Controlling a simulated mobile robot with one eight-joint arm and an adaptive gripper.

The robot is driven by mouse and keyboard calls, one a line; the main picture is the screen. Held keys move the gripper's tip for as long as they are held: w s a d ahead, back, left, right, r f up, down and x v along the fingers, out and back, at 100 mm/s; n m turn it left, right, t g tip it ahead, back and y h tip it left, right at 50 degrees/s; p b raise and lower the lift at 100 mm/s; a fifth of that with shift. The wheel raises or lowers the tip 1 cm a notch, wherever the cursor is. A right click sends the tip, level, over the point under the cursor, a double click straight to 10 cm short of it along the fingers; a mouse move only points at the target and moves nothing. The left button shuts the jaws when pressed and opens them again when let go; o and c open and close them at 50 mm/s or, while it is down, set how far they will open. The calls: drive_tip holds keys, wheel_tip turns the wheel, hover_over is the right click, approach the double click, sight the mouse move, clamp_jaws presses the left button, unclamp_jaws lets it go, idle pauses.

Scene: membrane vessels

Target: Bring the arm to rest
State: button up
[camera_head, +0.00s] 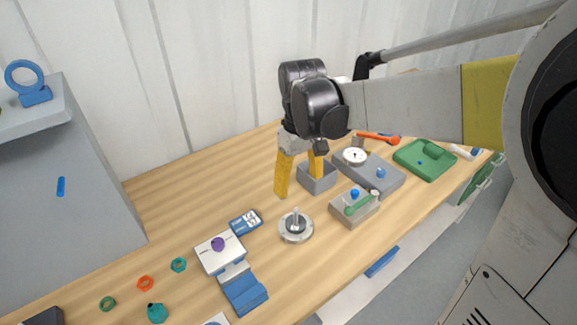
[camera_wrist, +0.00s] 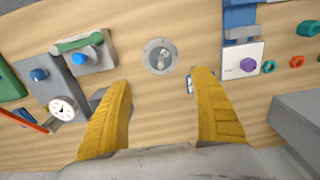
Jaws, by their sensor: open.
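My gripper (camera_head: 300,172) hangs over the wooden workbench (camera_head: 175,205) with its yellow fingers spread apart. The wrist view shows the same gripper (camera_wrist: 163,105) open, with bare bench and no object between the fingers. In the head view its right finger overlaps a small grey open box (camera_head: 318,184); I cannot tell whether it is inside or above it. A round metal flange with a central stem (camera_head: 296,227) stands on the bench just in front of the gripper. It also shows beyond the fingertips in the wrist view (camera_wrist: 160,56).
A gauge block (camera_head: 385,172), a grey block with a green-handled valve (camera_head: 354,206) and a green case (camera_head: 425,159) stand right. A white-and-blue device (camera_head: 222,255), a blue meter (camera_head: 245,221) and several coloured nuts (camera_head: 145,283) lie left. A grey cabinet (camera_head: 70,190) stands far left.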

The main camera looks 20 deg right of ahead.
idle(0.4)
drive_tip(key=s+r+m+t, duration=0.3)
drive_tip(key=s+t, duration=0.4)
drive_tip(key=s, duration=0.5)
drive_tip(key=shift+m, duration=0.3)
drive_tip(key=shift+a, duration=0.1)
idle(0.4)
